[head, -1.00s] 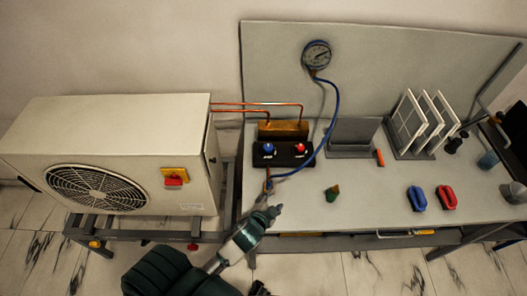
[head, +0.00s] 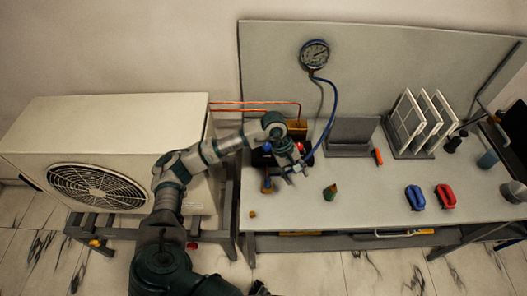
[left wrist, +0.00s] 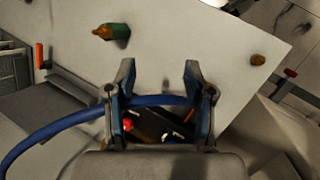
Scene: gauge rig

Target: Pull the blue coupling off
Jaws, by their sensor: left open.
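My left gripper (head: 292,172) is over the left part of the bench, in front of the dark manifold block, with its arm hiding most of the block. In the left wrist view the left gripper (left wrist: 160,85) is open, with its two fingers apart. The blue hose (left wrist: 165,101) crosses between the fingers; I cannot tell whether they touch it. The hose (head: 334,105) runs down from the round gauge (head: 314,54). The manifold's red knob (left wrist: 127,125) shows behind the hose.
A small brass-coloured piece (head: 252,213) lies near the bench's front left edge. A green and orange piece (head: 330,192) stands right of the gripper. Blue (head: 415,197) and red (head: 446,196) handled blocks and a rack of white panels (head: 421,123) are farther right. The outdoor unit (head: 105,150) is at left.

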